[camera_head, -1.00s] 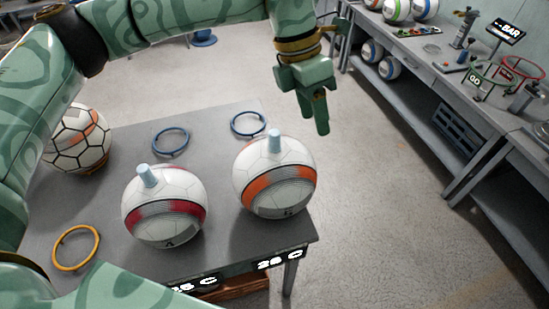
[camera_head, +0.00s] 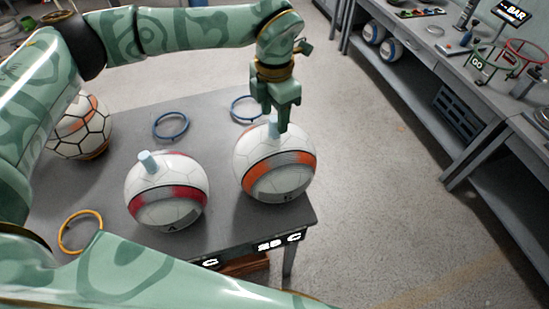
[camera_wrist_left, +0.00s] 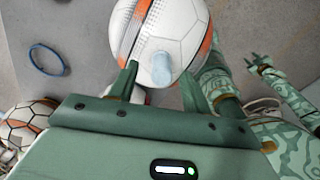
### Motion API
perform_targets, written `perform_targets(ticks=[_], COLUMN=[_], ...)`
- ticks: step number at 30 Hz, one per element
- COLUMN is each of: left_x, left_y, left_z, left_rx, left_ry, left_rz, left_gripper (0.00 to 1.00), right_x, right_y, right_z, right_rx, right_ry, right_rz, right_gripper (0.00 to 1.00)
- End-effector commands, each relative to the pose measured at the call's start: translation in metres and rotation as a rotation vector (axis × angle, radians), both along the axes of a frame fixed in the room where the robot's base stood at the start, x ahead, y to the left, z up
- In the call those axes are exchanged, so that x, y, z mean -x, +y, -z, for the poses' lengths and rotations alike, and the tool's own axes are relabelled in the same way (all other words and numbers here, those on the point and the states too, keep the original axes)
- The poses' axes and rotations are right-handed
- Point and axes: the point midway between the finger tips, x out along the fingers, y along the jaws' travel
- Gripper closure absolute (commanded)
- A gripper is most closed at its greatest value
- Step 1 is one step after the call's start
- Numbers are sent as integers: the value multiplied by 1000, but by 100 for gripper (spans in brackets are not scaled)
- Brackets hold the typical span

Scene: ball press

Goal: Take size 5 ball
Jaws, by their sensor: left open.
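A white ball with orange bands (camera_head: 275,177) sits at the near right of the grey table (camera_head: 215,110); a pale blue peg stands up from its top. Its small mark is hard to read. My left gripper (camera_head: 277,122) is open, pointing down over this ball at the peg. In the left wrist view the peg (camera_wrist_left: 160,68) shows between the open fingers, with the ball (camera_wrist_left: 165,25) beyond. A ball with red bands and a similar peg (camera_head: 167,200) sits left of it. My right gripper seems to show small in the left wrist view (camera_wrist_left: 256,60); its jaw state is unclear.
A ball with black lines and orange patches (camera_head: 80,130) sits at the table's left. Blue rings (camera_head: 171,126) and a yellow ring (camera_head: 80,232) lie on the table. A workbench (camera_head: 440,70) stands at the right; the floor between is clear.

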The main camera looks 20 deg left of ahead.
Motion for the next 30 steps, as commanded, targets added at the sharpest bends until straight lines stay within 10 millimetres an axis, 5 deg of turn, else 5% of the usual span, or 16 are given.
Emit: perform_targets(ticks=[6, 13, 19, 30], left_x=[2, 2, 2, 2], left_y=[-2, -2, -2, -2], left_z=[28, 31, 31, 29], left_rx=[1, 0, 1, 1], left_ry=[2, 0, 1, -2], left_rz=[1, 2, 1, 1], left_gripper=[52, 52, 100, 100], right_x=[0, 0, 0, 0], right_y=[0, 0, 0, 0], right_z=[-7, -6, -6, -6], right_rx=[0, 0, 0, 0], right_ry=[-1, -1, -1, -1], right_rz=[0, 0, 0, 1], right_gripper=[64, 64, 64, 64])
